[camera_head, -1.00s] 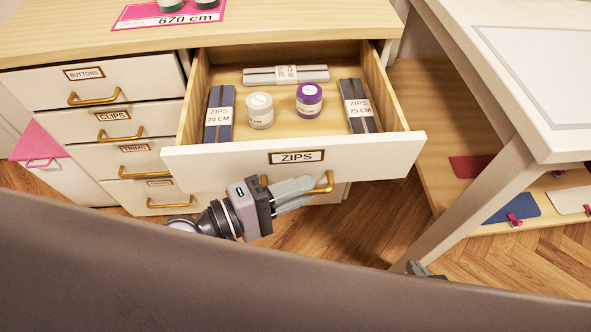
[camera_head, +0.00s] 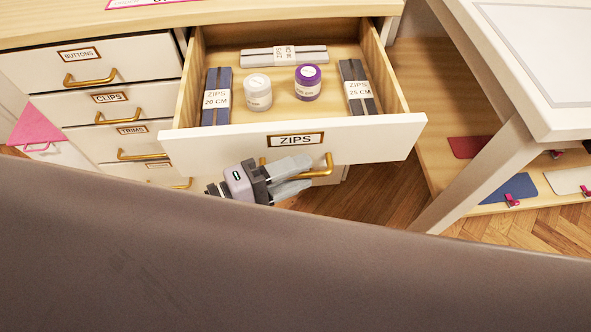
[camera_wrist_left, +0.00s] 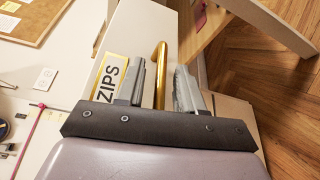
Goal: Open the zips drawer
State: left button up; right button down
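The zips drawer (camera_head: 375,142) stands pulled well out of the cabinet, with its inside showing. Its front carries a ZIPS label (camera_head: 295,140) and a gold bar handle (camera_head: 329,161). My left gripper (camera_head: 308,176) is at the handle, with one finger above the bar and one below it. In the left wrist view the handle (camera_wrist_left: 161,62) runs between the two fingers (camera_wrist_left: 160,82), with gaps beside it. The fingers are apart and not closed on the bar. My right gripper is not in view.
In the drawer lie dark and grey zip packs (camera_head: 217,97), a white jar (camera_head: 257,92) and a purple-lidded jar (camera_head: 308,83). Shut drawers for buttons (camera_head: 120,62), clips and trims are at left. A white table (camera_head: 545,60) stands at right, near the open drawer.

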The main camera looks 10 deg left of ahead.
pick_arm(q)
jog(key=b+v, duration=0.3)
jog(key=v, duration=0.4)
dwell(0.5)
dwell(0.3)
